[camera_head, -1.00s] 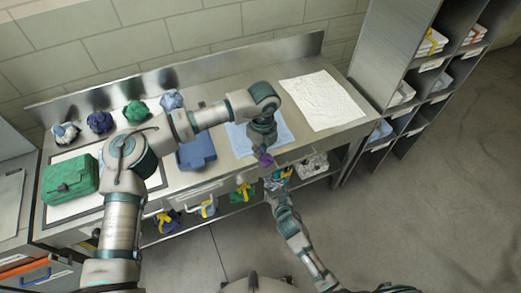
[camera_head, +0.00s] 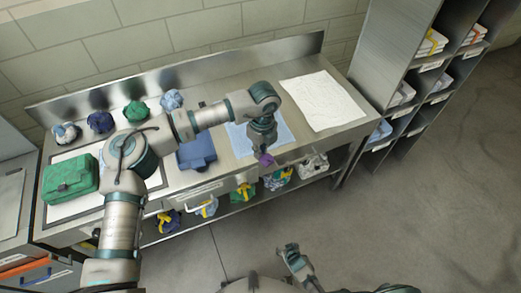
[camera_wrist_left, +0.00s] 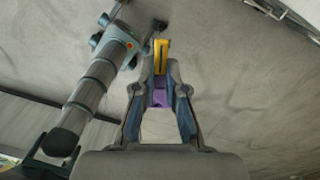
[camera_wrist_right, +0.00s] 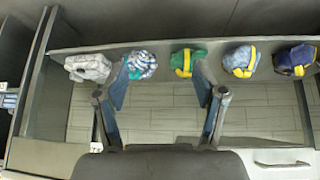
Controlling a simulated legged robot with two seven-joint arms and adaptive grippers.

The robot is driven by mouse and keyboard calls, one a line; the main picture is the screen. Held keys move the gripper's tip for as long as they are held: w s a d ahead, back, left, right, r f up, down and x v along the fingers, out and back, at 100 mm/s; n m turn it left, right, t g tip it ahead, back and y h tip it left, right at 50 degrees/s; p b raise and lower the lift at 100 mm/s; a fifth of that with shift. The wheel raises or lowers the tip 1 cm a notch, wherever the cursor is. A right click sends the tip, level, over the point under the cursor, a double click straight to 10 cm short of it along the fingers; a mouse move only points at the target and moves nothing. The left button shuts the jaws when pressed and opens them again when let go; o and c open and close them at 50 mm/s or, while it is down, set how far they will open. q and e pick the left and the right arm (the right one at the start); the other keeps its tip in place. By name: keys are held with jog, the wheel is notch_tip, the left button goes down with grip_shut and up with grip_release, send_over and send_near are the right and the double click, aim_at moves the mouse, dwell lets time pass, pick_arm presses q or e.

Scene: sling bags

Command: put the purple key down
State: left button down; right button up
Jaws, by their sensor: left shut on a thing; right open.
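The purple key (camera_head: 266,160) is held in my left gripper (camera_head: 264,151), in the air near the front edge of the steel bench. In the left wrist view the purple piece (camera_wrist_left: 159,97) sits between the closed fingers, with a yellow part (camera_wrist_left: 161,57) beyond it near the tips. My right gripper (camera_head: 292,254) is low in the head view, well apart from the key. In the right wrist view its fingers (camera_wrist_right: 164,88) are spread and empty, facing the lower shelf.
The bench (camera_head: 232,90) holds a green bag (camera_head: 70,177), a blue bag (camera_head: 196,152), several bundles at the back, a light blue cloth (camera_head: 240,142) and a white sheet (camera_head: 322,100). Several wrapped bundles (camera_wrist_right: 187,62) line the lower shelf. Shelving (camera_head: 395,60) stands right; the floor is clear.

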pick_arm(q)
jog(key=s+a+f+n, duration=0.1)
jog(key=a+f+n, duration=0.4)
jog(key=a+n, duration=0.7)
jog(key=s+a+f+n+h, duration=0.1)
jog(key=a+f+n, duration=0.5)
jog(key=a+n, duration=0.6)
jog(key=shift+a+n, duration=0.25)
jog(key=shift+n, duration=2.05)
pick_arm(e)
jog(key=s+d+f+g, duration=0.2)
jog(key=s+d+f, duration=0.1)
jog(key=s, duration=0.7)
jog(key=s+d+f+g, duration=0.1)
jog(key=s+d+f, duration=0.2)
jog(key=s+f, duration=0.3)
jog(key=s+d+f+g+h, duration=0.1)
jog(key=s+f, duration=0.4)
jog(key=s, duration=0.9)
jog(key=shift+d+g, duration=0.8)
jog(key=shift+d, duration=0.2)
jog(key=shift+f, duration=0.1)
